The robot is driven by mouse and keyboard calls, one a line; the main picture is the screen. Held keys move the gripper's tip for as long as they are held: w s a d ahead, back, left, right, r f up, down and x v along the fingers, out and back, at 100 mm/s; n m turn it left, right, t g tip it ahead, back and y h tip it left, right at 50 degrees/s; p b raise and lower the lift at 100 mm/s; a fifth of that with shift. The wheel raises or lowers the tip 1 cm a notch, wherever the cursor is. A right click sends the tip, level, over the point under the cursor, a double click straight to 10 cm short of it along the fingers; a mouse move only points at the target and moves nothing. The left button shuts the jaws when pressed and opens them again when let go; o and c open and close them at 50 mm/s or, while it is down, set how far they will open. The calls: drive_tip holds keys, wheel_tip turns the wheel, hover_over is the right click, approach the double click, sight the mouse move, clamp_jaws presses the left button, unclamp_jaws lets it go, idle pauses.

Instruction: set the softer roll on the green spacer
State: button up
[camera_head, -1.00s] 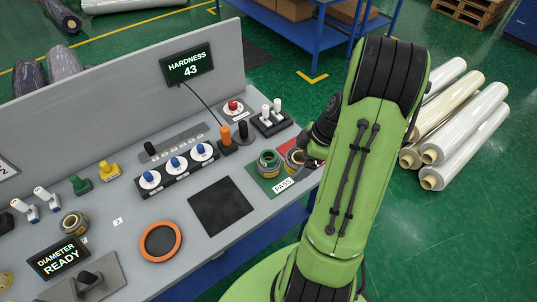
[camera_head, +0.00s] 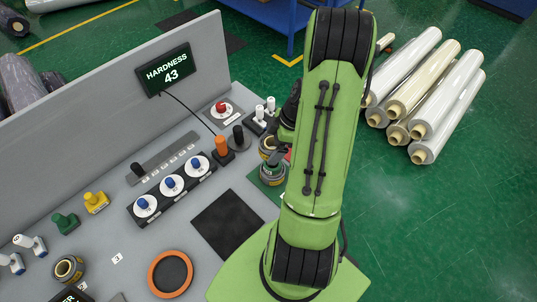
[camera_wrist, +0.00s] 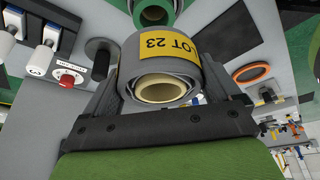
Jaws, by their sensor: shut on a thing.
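My gripper (camera_wrist: 165,100) is shut on a grey wrapped roll (camera_wrist: 180,48) with a yellow "LOT 23" label and a pale core. In the head view the held roll (camera_head: 266,144) is partly hidden by my arm and appears raised above the bench. A second roll (camera_head: 272,175) stands below it on the green pad of the bench. The green spacer (camera_wrist: 174,12) shows in the wrist view as a green ring around a dark hole, beyond the held roll, apart from it. Its seating on the second roll is hard to make out. The hardness display (camera_head: 167,71) reads 43.
A black mat (camera_head: 228,222) and an orange ring (camera_head: 154,275) lie in front. A black knob (camera_head: 239,137), an orange knob (camera_head: 221,147), white knobs (camera_head: 265,108) and a red button (camera_head: 221,107) stand close by. Another roll (camera_head: 68,268) stands at left.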

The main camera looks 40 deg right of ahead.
wheel_tip(320, 180, down, 6)
drive_tip(key=shift+f+b, duration=0.4)
drive_tip(key=shift+b, duration=0.05)
drive_tip(key=o, duration=0.9)
drive_tip(key=shift+o, duration=0.2)
drive_tip(key=shift+r, duration=0.1)
drive_tip(key=shift+r, duration=0.1)
